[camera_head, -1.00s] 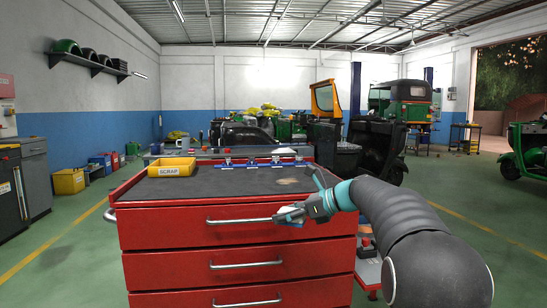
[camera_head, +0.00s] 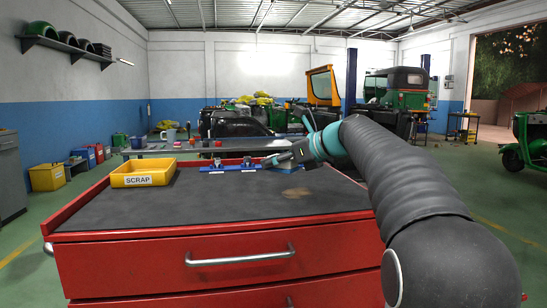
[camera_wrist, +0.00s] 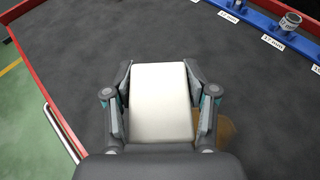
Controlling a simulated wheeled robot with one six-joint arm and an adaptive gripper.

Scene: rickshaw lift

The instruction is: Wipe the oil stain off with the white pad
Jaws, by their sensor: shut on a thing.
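My gripper (camera_head: 270,164) is shut on the white pad (camera_wrist: 162,102), which sits flat between its two fingers in the wrist view. It is above the dark top (camera_head: 200,205) of a red drawer cabinet. Whether the pad touches the top cannot be told. The oil stain (camera_head: 297,192) is a brownish patch on the right part of the top. In the wrist view the stain (camera_wrist: 228,128) shows beside the right finger, partly hidden by my gripper.
A yellow SCRAP bin (camera_head: 143,173) stands at the back left of the cabinet top. A blue rail (camera_head: 228,167) with metal pieces and size labels lies along the back edge. A red rim (camera_head: 75,212) borders the top. The middle and front are clear.

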